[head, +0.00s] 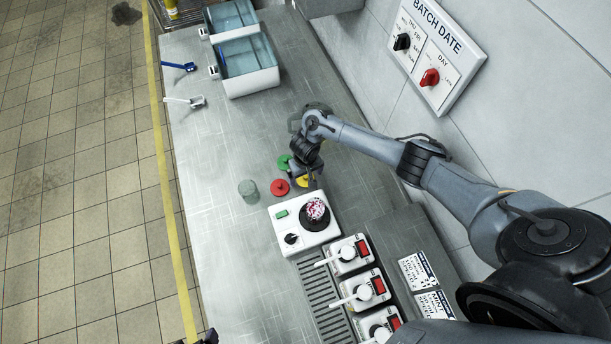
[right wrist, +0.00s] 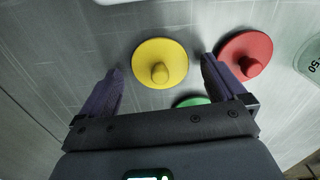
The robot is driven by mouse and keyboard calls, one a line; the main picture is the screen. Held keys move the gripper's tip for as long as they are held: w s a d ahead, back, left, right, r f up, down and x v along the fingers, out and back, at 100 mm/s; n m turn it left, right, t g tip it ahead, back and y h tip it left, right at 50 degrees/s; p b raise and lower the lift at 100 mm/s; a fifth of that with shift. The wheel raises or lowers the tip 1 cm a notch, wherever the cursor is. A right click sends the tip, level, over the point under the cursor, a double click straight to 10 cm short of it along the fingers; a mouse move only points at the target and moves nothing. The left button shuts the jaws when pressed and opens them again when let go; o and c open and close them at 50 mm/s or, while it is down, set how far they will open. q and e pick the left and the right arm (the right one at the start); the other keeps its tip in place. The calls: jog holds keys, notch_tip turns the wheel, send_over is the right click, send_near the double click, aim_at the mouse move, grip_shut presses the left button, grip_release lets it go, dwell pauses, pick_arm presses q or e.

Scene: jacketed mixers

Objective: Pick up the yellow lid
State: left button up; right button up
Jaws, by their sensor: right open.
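The yellow lid (right wrist: 160,62) is a flat round disc with a knob, lying on the metal counter. In the right wrist view it is ahead of and between the two fingers of my open, empty right gripper (right wrist: 163,85). In the head view the yellow lid (head: 303,181) is partly hidden by my right gripper (head: 307,174), which is low over it. I cannot tell whether the fingers touch the counter. My left gripper is not clearly in view; only a small dark part shows at the bottom edge of the head view.
A red lid (right wrist: 246,55) lies close by the right finger. A green lid (right wrist: 193,101) is partly hidden by the gripper. A clear beaker (head: 249,191) stands left of the lids, and a white mixer (head: 306,226) stands close in front. The counter's left side is mostly clear.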

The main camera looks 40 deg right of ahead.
jog(key=shift+f, duration=0.15)
jog(key=shift+c, duration=0.2)
jog(key=c, duration=1.1)
